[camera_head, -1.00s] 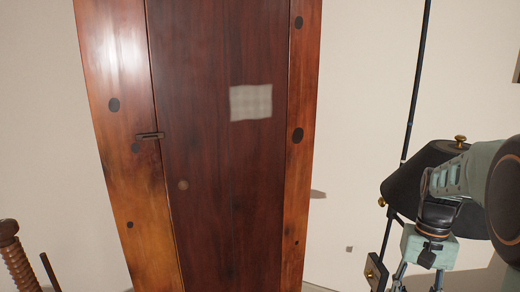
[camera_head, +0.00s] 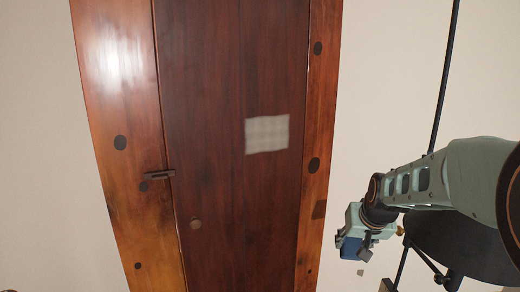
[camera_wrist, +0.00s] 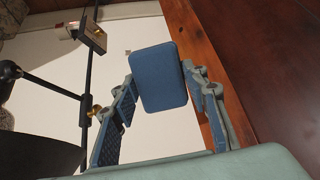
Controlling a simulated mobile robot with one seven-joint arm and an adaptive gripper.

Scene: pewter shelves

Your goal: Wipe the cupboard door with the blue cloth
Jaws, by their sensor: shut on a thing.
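The cupboard door (camera_head: 225,200) is dark red-brown wood inside an orange-brown frame. A pale whitish square patch (camera_head: 267,134) lies on its upper right part. My gripper (camera_head: 355,240) is at the right in the head view, beside the cupboard and lower than the patch. In the wrist view, my gripper (camera_wrist: 163,88) is shut on the blue cloth (camera_wrist: 160,76), which looks like a flat, rounded pad between the fingers. The cloth (camera_head: 351,249) is small and partly hidden in the head view. It appears apart from the door, which fills the right of the wrist view (camera_wrist: 270,60).
A small dark latch (camera_head: 160,175) and a round knob (camera_head: 195,223) are on the cupboard's left side. A black lamp-like stand with a thin pole (camera_head: 443,80) and dark shade (camera_head: 465,245) stands at the right, close to my arm. The pale wall lies behind.

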